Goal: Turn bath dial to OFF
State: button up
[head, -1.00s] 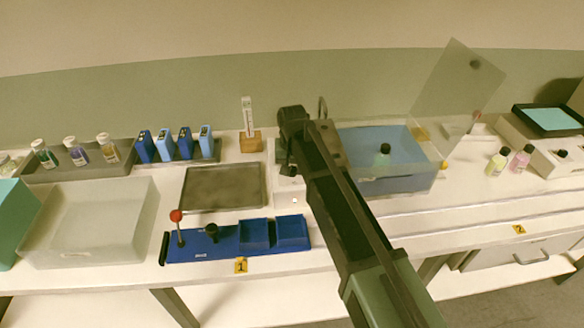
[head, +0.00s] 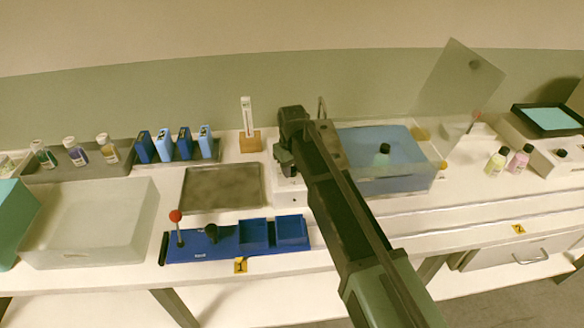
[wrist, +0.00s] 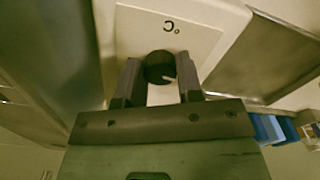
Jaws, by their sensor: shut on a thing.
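The bath dial (wrist: 158,62) is a dark round knob with a small pale pointer mark, on a pale control panel (wrist: 205,30) marked with °C. In the wrist view my gripper (wrist: 160,78) is shut on the dial, with one finger on each side. In the head view my gripper (head: 287,168) is low over the control box, left of the bath (head: 405,183), and hides the dial. I cannot read any OFF mark by the dial.
A grey tray (head: 222,188) lies left of the control box. A blue rack (head: 215,241) with a red-knobbed lever is in front. A clear raised lid (head: 460,85) stands at the bath's right. Pink and yellow bottles stand further right.

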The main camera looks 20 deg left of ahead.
aim_at(292, 170)
jog(key=o, duration=0.9)
notch_tip(292, 170, up, 11)
jog(key=p, duration=1.1)
jog(key=shift+f, duration=0.1)
jog(key=s+d+m, duration=0.3)
jog(key=s+d, duration=0.2)
jog(key=d, duration=0.7)
jog(key=s+d+m, duration=0.3)
jog(key=s+d, duration=0.3)
jog(key=d, duration=0.7)
jog(key=s+d+m, duration=0.3)
jog(key=s+d, duration=0.2)
jog(key=d, duration=0.8)
jog(key=shift+s+m, duration=0.25)
jog(key=shift+m, duration=0.15)
